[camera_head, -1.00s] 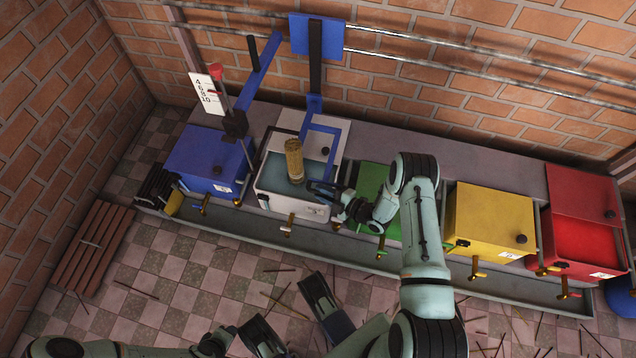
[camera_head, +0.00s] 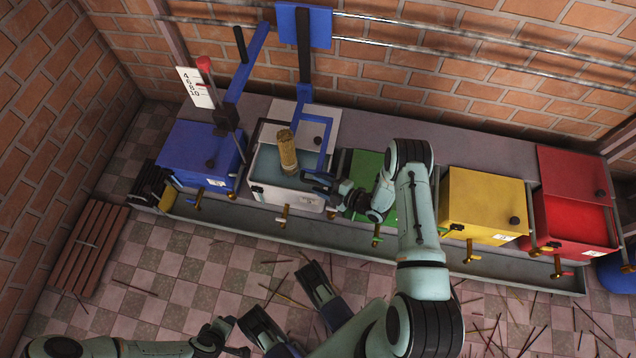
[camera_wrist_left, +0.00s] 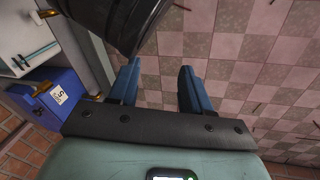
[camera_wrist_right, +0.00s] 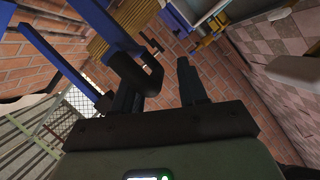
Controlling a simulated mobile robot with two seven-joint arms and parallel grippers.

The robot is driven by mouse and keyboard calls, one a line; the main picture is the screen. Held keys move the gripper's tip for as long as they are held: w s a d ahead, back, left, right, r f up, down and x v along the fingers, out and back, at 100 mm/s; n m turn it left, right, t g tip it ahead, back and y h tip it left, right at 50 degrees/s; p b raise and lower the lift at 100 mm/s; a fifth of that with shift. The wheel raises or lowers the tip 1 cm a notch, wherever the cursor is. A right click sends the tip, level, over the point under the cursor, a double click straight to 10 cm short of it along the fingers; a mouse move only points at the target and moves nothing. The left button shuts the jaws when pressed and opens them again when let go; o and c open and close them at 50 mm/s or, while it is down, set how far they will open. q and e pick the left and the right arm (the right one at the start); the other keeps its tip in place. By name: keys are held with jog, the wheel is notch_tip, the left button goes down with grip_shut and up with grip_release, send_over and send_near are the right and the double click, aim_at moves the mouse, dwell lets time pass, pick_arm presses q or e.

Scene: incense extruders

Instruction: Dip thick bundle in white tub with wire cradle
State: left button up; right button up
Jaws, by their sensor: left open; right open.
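The thick tan bundle (camera_head: 287,152) stands nearly upright in the white tub (camera_head: 287,198), its lower end at the bluish liquid (camera_head: 265,168). A blue frame (camera_head: 329,143), perhaps part of the wire cradle, rises at the tub's right side; any wires are too small to tell. My right gripper (camera_head: 310,182) is open at the tub's right front rim, near the frame's lower end. The right wrist view shows its fingers (camera_wrist_right: 160,85) apart, with a blue bar (camera_wrist_right: 65,62) close by. My left gripper (camera_head: 240,338) is open and empty low over the floor; its fingers (camera_wrist_left: 157,88) show apart.
A blue tub (camera_head: 200,155) stands left of the white one. Green (camera_head: 362,172), yellow (camera_head: 488,205) and red (camera_head: 575,220) tubs stand to the right. A gauge post with a red knob (camera_head: 204,63) rises behind. Brass taps line the front. Sticks litter the floor.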

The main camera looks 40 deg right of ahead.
pick_arm(q)
jog(key=shift+w+d+r+p, duration=0.1)
jog(key=shift+d+r+p, duration=0.25)
jog(key=shift+r, duration=0.3)
jog(key=shift+s+d+r+p, duration=0.1)
jog(key=shift+d+r+p, duration=0.1)
jog(key=shift+r+p, duration=0.4)
jog(key=shift+w+d+r+p, duration=0.1)
jog(key=shift+d+r+p, duration=0.2)
jog(key=shift+r, duration=0.45)
pick_arm(e)
jog(key=v, duration=1.2)
jog(key=shift+d, duration=0.1)
dwell(1.2)
